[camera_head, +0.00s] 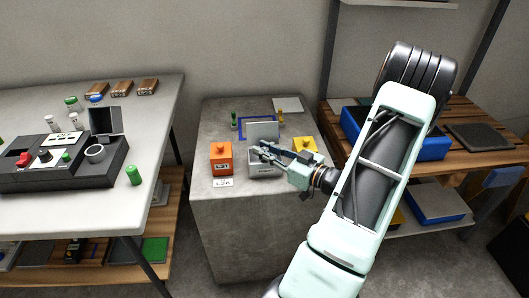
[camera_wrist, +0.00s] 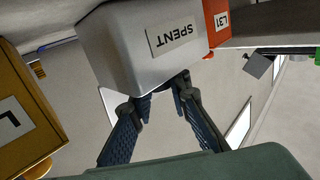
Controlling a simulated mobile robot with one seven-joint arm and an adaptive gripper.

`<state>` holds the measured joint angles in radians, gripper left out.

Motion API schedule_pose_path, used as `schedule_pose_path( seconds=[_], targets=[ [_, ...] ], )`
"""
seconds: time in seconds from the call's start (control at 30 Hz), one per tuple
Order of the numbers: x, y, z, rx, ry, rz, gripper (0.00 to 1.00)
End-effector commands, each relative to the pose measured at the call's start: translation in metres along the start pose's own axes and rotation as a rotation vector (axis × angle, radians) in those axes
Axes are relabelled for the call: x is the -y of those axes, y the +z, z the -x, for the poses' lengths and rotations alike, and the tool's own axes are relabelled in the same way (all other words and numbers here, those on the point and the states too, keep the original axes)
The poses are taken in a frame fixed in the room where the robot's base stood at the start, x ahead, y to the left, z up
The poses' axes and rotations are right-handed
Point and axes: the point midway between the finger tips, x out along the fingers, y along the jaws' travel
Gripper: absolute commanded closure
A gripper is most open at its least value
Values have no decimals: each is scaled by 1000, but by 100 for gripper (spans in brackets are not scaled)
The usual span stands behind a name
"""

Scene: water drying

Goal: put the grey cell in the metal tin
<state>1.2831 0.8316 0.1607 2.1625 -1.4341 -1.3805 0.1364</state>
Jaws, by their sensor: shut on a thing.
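The metal tin (camera_head: 265,166) stands on the concrete block with its lid (camera_head: 263,131) raised at the back. In the wrist view, which is upside down, its pale wall (camera_wrist: 140,65) bears a "SPENT" label. My gripper (camera_head: 259,149) is over the tin's mouth, low and close to the rim. In the wrist view my gripper (camera_wrist: 163,92) has its two dark fingers reaching to the rim, with the tips partly hidden. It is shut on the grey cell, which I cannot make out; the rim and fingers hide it.
An orange box (camera_head: 221,158) labelled L31 stands left of the tin. A yellow box (camera_head: 304,146) stands right, close to my wrist. A blue-edged frame (camera_head: 241,126) and a pale plate (camera_head: 287,105) lie behind. A small white tag (camera_head: 222,183) sits at the front.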

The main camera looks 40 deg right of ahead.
Motion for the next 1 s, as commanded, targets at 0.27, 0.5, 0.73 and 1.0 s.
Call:
schedule_pose_path(
  seconds=[0.27, 0.5, 0.73, 1.0],
  targets=[
    [0, 1, 0, -1, 0, 1, 100],
    [0, 9, -1, -1, -1, 1, 100],
    [0, 12, -1, 3, 0, 0, 80],
    [0, 14, 0, 7, 1, -2, 76]
  ],
)
